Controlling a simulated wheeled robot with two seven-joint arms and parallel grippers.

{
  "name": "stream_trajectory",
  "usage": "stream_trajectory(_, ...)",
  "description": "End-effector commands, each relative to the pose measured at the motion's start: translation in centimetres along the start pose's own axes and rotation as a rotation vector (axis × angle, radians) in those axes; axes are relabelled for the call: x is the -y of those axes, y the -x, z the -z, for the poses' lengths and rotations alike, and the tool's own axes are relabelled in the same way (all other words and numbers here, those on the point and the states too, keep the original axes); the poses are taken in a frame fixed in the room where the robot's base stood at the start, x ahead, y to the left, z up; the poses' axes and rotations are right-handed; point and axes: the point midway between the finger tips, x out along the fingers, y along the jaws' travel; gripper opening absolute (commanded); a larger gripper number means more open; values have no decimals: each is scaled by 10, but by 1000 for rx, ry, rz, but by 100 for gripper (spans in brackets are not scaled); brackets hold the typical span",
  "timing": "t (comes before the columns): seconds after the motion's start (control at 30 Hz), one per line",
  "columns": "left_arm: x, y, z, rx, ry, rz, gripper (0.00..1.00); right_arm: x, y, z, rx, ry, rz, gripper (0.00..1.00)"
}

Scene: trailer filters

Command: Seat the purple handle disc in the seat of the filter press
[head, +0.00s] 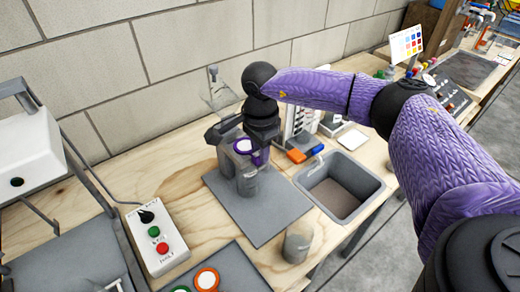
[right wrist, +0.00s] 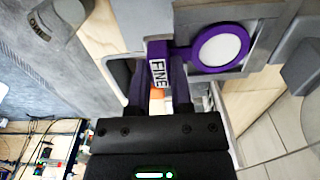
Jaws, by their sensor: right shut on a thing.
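The purple handle disc (head: 243,146) has a white round centre and a tab marked "FINE". It also shows in the right wrist view (right wrist: 220,45). My right gripper (head: 260,148) is shut on the disc's tab, which lies between its fingers in the right wrist view (right wrist: 160,78). The disc is at the grey filter press (head: 226,130), level with its opening, with grey press parts (right wrist: 262,58) close around it. I cannot tell whether it rests fully in the seat or sits slightly above it. My left gripper is not in view.
The press stands on a grey mat (head: 275,215) with a clear vessel (head: 248,181) below it. A grey cup (head: 297,243) is at the front. A grey bin (head: 340,187) is right. A button box (head: 160,242) and an orange-ringed disc (head: 206,279) are front left.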

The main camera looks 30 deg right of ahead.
Motion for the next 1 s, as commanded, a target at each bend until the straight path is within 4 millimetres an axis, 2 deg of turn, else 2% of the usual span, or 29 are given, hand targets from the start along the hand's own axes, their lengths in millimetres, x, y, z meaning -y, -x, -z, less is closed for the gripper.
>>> stream_trajectory(0.17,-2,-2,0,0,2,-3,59,0,-3,0,0,0,0,0)
stream_trajectory(0.2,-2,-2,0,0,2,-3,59,0,-2,0,0,0,0,32)
stream_trajectory(0.33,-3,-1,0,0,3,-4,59,0,-2,0,0,0,0,60)
stream_trajectory(0.57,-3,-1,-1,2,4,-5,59,0,-2,0,0,0,1,61)
stream_trajectory(0.67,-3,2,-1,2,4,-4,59,0,4,0,0,0,2,61)
stream_trajectory(0.77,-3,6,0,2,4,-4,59,1,25,0,0,0,7,61)
stream_trajectory(1.0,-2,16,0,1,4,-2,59,1,93,0,0,1,5,61)
